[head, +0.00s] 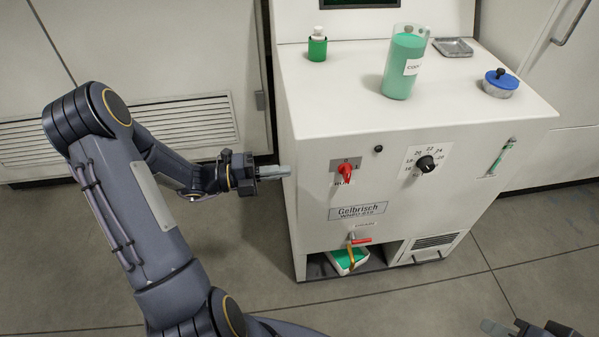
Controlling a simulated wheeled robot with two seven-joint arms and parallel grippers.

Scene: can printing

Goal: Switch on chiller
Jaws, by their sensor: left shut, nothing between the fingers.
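The chiller (303,214) is a white cabinet labelled "Gelbrisch", standing in the middle of the head view. On its front is a red rotary switch (346,172) on a grey plate at the upper left. A black dial (426,164) with numbers around it sits to the right, with a small black button (379,149) between them. My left gripper (288,171) is shut and empty, level with the red switch and left of it, close to the cabinet's left front edge. Whether it touches the cabinet I cannot tell. My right gripper (490,328) shows only in part at the bottom right edge.
Below are a red-handled valve (360,241) and a tray of green liquid (344,262). The floor in front is clear.

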